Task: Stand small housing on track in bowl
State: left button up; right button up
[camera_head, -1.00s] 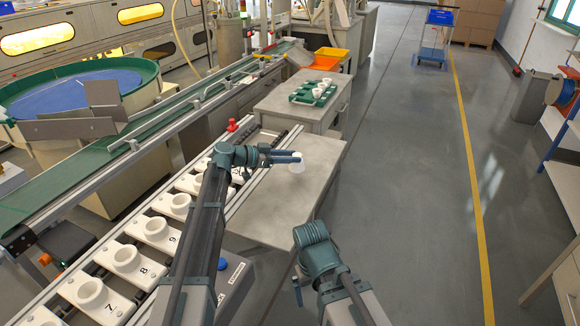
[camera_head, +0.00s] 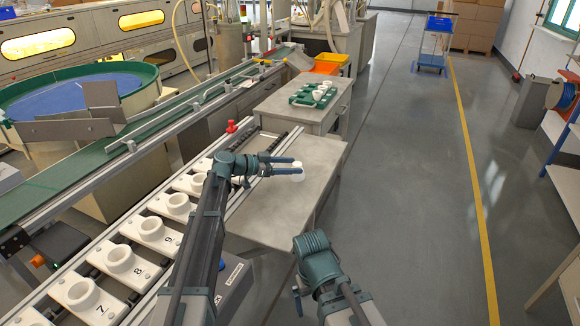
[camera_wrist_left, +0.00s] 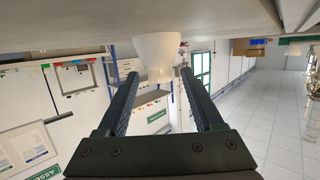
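A small white housing (camera_head: 297,172) is at the fingertips of my left gripper (camera_head: 290,167), above the grey bench. The large round bowl (camera_head: 152,80), with a green rim and blue floor, stands at the upper left, apart from the gripper. Grey plates partly hide its near side and track. My right gripper (camera_head: 298,299) is low in the head view, its fingers mostly hidden.
A row of white numbered holders (camera_head: 120,260) lies along a rail on the left. A green conveyor (camera_head: 70,180) runs between it and the bowl. A green tray (camera_head: 313,95) with white parts stands on the farther bench.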

pick_arm(q)
jog(key=shift+r, duration=0.1)
jog(key=shift+a+r+p, duration=0.1)
jog(key=shift+r+p, duration=0.1)
jog(key=shift+p, duration=0.1)
jog(key=p+v, duration=0.3)
jog(key=v, duration=0.8)
jog(key=shift+s+a, duration=0.2)
jog(key=shift+a, duration=0.15)
